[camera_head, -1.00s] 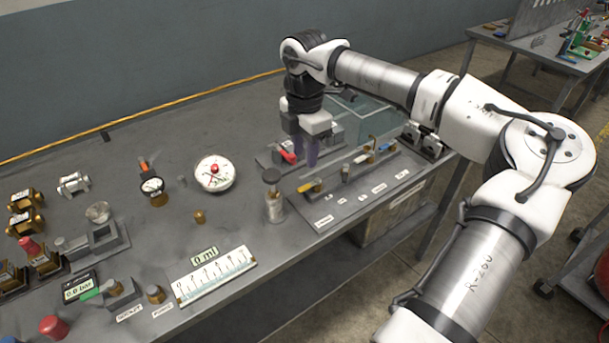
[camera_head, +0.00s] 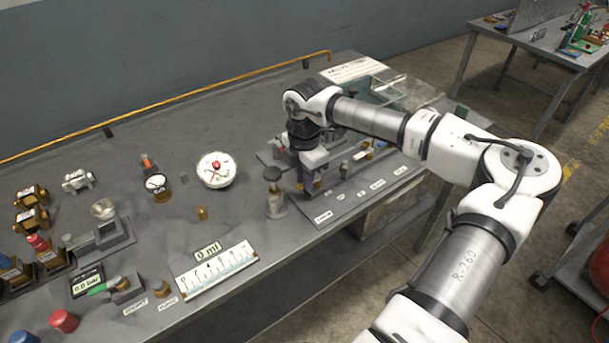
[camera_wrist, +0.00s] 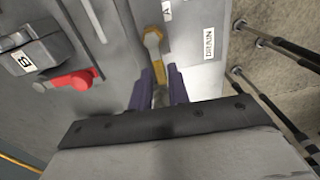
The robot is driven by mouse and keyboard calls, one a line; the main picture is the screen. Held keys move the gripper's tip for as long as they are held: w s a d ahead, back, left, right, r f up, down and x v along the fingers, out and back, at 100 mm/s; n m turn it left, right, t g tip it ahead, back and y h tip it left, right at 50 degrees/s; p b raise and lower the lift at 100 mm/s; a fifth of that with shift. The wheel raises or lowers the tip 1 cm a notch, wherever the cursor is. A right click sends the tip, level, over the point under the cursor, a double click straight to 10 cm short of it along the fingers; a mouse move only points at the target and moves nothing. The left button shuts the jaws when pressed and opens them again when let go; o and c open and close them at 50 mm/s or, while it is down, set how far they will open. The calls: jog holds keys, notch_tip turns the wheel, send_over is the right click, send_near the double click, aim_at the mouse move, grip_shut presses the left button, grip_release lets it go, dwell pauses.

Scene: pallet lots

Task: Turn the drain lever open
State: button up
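The yellow lever (camera_wrist: 154,46), beside the label DRAIN (camera_wrist: 208,43), runs from a rounded top end down toward my gripper in the wrist view. My gripper (camera_wrist: 161,88) has two purple fingers spread apart, one on each side of the lever's near end. Whether either finger touches the lever cannot be told. In the head view my gripper (camera_head: 311,190) is low over the left end of the valve panel (camera_head: 340,207) and hides the yellow lever.
A grey block marked B with a red lever (camera_wrist: 72,80) lies left of my fingers in the wrist view. A dark-capped cylinder (camera_head: 275,200) stands just left of my gripper. A dial gauge (camera_head: 216,170) and a scale (camera_head: 215,269) are farther left.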

grip_shut()
